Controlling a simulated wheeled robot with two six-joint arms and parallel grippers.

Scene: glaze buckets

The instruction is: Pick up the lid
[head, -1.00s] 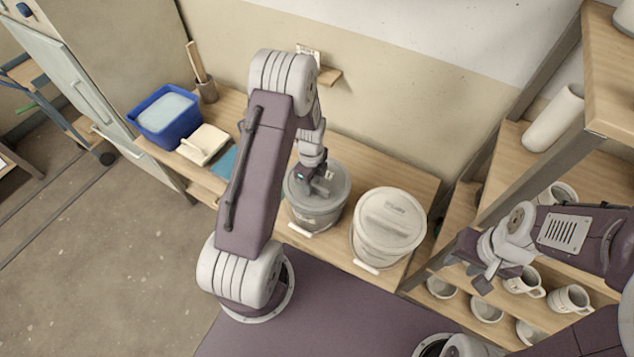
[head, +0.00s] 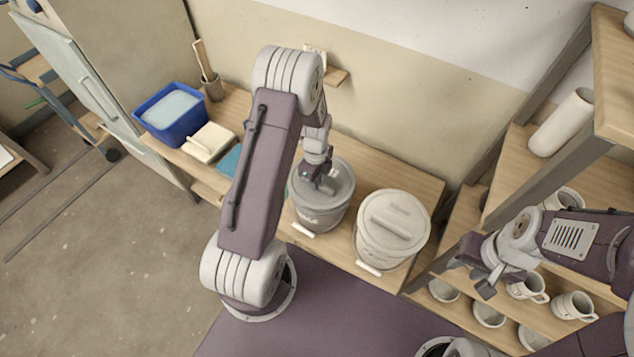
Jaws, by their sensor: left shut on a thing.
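A grey lid (head: 341,189) is at the top of the grey bucket (head: 322,220) on the wooden bench. My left gripper (head: 323,186) reaches down from above and is shut on the lid, near its middle. The fingertips and the lid's handle are partly hidden by the gripper itself. I cannot tell for sure whether there is a gap between lid and bucket. A second, cream bucket with its own lid (head: 394,220) stands just to the right. My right gripper (head: 487,282) hangs in front of the mug shelf, away from both buckets; its opening is unclear.
A blue tub (head: 170,115), a cream slab-like item (head: 209,142) and a pot with wooden tools (head: 212,88) stand on the left of the bench (head: 343,254). Shelves with several mugs (head: 573,305) stand at the right, close to my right arm.

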